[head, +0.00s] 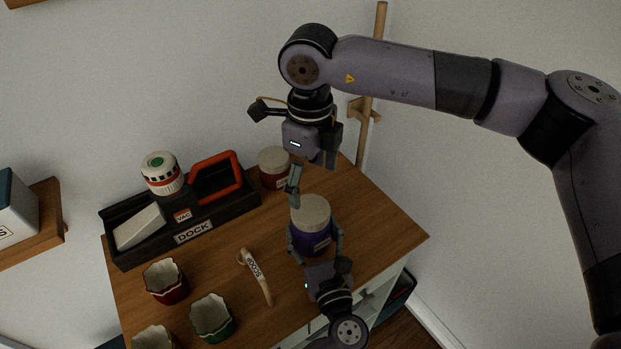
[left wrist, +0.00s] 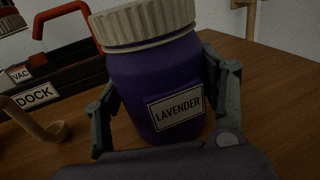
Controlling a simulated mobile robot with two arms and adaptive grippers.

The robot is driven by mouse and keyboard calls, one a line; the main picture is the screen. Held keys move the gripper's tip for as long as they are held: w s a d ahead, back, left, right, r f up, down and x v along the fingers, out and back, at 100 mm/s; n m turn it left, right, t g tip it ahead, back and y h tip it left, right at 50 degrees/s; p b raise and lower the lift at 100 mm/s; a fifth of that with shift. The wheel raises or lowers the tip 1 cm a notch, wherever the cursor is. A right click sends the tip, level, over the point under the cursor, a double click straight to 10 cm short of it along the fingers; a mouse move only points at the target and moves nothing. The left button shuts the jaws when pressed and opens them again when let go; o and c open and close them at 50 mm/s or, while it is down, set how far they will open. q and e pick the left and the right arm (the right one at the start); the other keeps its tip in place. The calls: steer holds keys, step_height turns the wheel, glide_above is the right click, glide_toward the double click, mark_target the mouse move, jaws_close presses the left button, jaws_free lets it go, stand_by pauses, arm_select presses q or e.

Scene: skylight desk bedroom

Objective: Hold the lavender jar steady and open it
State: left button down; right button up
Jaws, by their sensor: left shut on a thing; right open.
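The lavender jar (head: 312,241) is purple and stands upright on the wooden top, with its cream ribbed lid (head: 310,212) on. In the left wrist view the jar (left wrist: 155,85) fills the middle, its label reading LAVENDER, and the lid (left wrist: 145,22) is cut off at the top. My left gripper (head: 315,243) is shut on the jar's body from the front, one finger on each side; its fingers also show in the left wrist view (left wrist: 165,105). My right gripper (head: 311,177) is open and empty, pointing down above and slightly behind the lid, apart from it.
A red jar with a beige lid (head: 273,158) stands behind, close to my right gripper. A black dock (head: 215,222) holds a handheld vacuum at the left. A scoop (head: 258,275) lies left of the jar. Several ribbed cups (head: 166,281) stand front left. A wooden post (head: 370,90) rises behind.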

mark_target(311, 209)
steer(key=m, duration=0.9)
steer(key=shift+m, duration=0.3)
steer(key=m, duration=0.3)
steer(key=shift+m, duration=0.4)
steer(key=m, duration=0.5)
steer(key=shift+m, duration=0.3)
steer(key=shift+f, duration=4.05)
steer(key=shift+c, duration=0.2)
